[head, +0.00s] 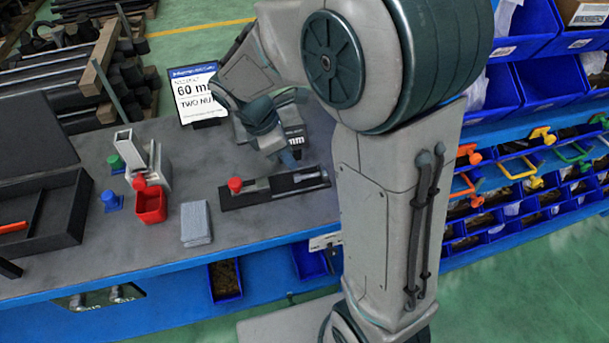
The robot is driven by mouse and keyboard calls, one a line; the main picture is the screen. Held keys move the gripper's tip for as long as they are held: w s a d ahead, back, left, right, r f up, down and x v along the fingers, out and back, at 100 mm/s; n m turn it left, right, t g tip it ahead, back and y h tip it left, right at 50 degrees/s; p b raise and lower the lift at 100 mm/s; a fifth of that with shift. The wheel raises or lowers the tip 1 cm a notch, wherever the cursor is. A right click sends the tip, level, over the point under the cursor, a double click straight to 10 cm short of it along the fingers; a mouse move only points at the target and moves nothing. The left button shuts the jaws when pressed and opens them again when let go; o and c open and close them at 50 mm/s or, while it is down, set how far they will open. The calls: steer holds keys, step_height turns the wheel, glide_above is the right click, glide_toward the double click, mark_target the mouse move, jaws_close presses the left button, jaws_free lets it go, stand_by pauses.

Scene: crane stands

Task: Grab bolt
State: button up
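A dark flat fixture (240,199) lies on the grey workbench in the head view, with a red knob (235,185) at its left end. A small metallic piece (308,177) lies along its right part. It may be the bolt, but it is too small to tell. My gripper (290,160) points down just above the middle of this fixture, close to the metallic piece. My wrist hides part of the area behind it. The fingers are too small and dark to show whether they are open or hold anything.
To the left stand a red cup (151,206), a grey metal stand (158,165), green and blue knobs, a grey block (196,223) and an open black box (75,225). A "60 mm" sign (198,95) stands behind. Blue bins (550,80) fill the right.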

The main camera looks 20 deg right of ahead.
mark_target(303, 175)
steer(key=shift+s+x, duration=0.2)
steer(key=shift+x, duration=3.25)
jaws_close()
